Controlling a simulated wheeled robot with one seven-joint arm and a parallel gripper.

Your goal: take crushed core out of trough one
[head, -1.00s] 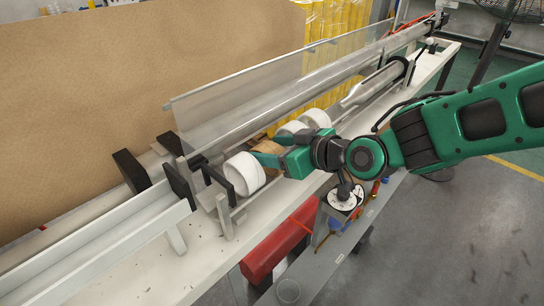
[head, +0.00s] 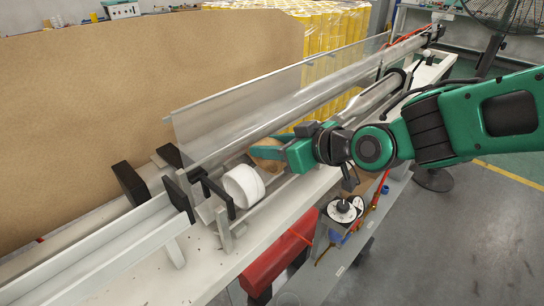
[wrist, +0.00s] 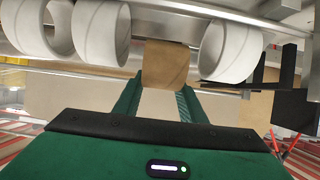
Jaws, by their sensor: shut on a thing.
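The brown cardboard core (head: 266,155) is between the fingertips of my gripper (head: 272,154), which is shut on it. In the wrist view the core (wrist: 166,64) sits between the two green fingers (wrist: 157,88), with a somewhat flattened, boxy outline. In the head view it appears raised over the row of white rolls along the bench. One white roll (head: 243,186) shows at the row's near end. In the wrist view a white roll (wrist: 230,50) is right of the core and others (wrist: 101,32) are left. My gripper hides part of the row in the head view.
A clear slanted panel (head: 270,85) and a long metal tube run behind the row. Black brackets (head: 180,196) and a white channel (head: 105,245) stand at the near left. A red cylinder (head: 278,262) lies below the bench edge. Open floor is at right.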

